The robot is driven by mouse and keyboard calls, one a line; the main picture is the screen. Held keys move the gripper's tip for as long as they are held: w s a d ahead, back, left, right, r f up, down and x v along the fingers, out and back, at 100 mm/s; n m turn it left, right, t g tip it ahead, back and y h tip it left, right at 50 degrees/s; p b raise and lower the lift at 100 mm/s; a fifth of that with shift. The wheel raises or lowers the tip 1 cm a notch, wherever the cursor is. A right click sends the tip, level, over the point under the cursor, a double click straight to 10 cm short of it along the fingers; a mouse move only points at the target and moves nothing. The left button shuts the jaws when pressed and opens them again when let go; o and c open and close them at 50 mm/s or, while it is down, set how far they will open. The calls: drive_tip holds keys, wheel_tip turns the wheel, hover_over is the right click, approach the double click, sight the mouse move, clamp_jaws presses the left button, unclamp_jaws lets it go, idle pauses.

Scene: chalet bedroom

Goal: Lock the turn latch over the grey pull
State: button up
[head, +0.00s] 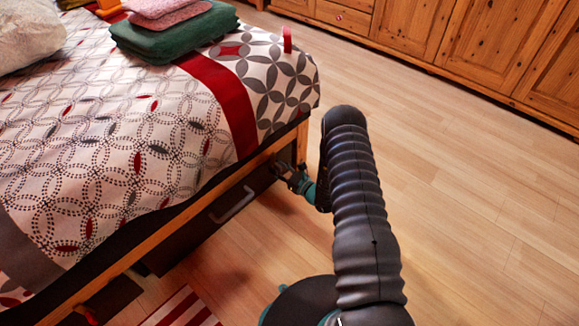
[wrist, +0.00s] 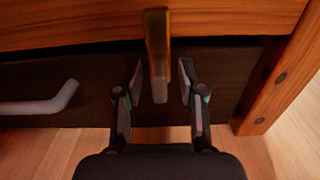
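The grey pull (wrist: 45,101) is a bent bar on a dark drawer front (wrist: 95,85), at the left in the wrist view. In the head view the pull (head: 232,205) shows under the bed's side. A turn latch (wrist: 156,40), a narrow brownish bar with a grey lower end, hangs upright from the wooden rail, right of the pull, its lower part in front of the drawer. My gripper (wrist: 160,82) is open, one finger each side of the latch's lower end, with gaps visible. In the head view my gripper (head: 289,176) is by the bed's side and partly hides the latch area.
The wooden bed rail (wrist: 70,20) runs above the drawer, and a bed leg (wrist: 283,75) stands close on the right. Another drawer with a red piece (head: 86,315) is at lower left. Wooden floor (head: 470,190) is clear to the right, up to the cabinets (head: 415,25).

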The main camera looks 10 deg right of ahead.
drive_tip(key=shift+s+d, duration=0.1)
drive_tip(key=v, duration=1.1)
drive_tip(key=shift+s+d, duration=0.2)
drive_tip(key=shift+s, duration=0.15)
